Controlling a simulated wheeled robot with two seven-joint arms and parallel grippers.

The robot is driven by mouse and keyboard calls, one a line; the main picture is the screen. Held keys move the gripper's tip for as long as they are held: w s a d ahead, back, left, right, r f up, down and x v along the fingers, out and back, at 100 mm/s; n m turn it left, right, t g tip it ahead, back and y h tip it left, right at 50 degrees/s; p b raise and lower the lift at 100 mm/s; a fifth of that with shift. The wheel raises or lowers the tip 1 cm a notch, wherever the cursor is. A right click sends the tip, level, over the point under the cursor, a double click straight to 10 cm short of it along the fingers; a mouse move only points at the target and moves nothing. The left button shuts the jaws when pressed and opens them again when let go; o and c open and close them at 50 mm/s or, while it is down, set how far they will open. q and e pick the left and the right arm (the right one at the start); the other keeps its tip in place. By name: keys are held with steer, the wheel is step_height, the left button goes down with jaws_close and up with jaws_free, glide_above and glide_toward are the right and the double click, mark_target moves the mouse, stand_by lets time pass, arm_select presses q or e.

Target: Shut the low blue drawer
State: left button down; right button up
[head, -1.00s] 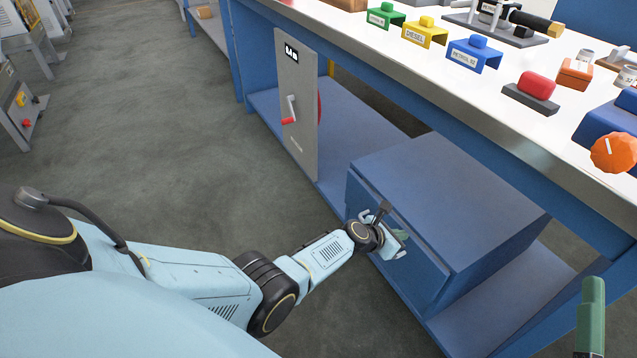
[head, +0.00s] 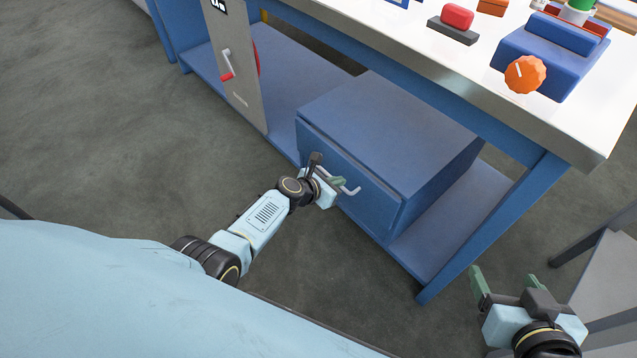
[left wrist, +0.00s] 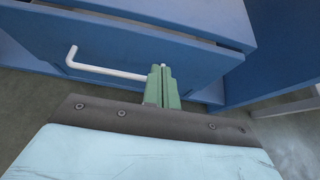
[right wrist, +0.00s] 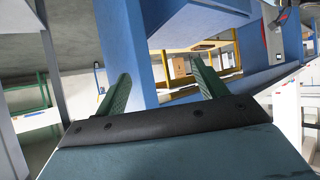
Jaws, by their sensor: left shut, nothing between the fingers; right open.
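The low blue drawer (head: 373,198) is in a blue cabinet on the bench's lower shelf. Its front looks close to the cabinet face; a narrow dark line shows along its top edge in the left wrist view (left wrist: 190,58). I cannot tell whether it is fully flush. A pale bar handle (head: 352,190) is on the front, and shows in the left wrist view (left wrist: 100,70). My left gripper (head: 340,182) is shut and empty at the handle, its green fingertips (left wrist: 161,70) close to the drawer front; contact is unclear. My right gripper (head: 505,278) is open and empty, right of the bench leg.
A grey panel with a red-handled crank (head: 235,65) stands left of the cabinet. The white bench top (head: 460,65) overhangs it, carrying a blue box with an orange knob (head: 525,74). A blue bench leg (head: 490,230) stands at right. The floor at left is clear.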

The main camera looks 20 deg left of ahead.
arm_select(q)
steer(key=p+v, duration=0.5)
steer(key=v, duration=0.2)
steer(key=shift+s, duration=0.25)
arm_select(e)
steer(key=s+d+f+g+h, duration=0.2)
steer(key=s+d+f+g, duration=0.4)
steer(key=f, duration=0.6)
steer(key=shift+s+f+m+g+h, duration=0.15)
steer(key=shift+s+m+g+h, duration=0.15)
steer(key=shift+s+g, duration=1)
arm_select(q)
steer(key=shift+a, duration=0.1)
arm_select(e)
steer(key=shift+s+t, duration=0.3)
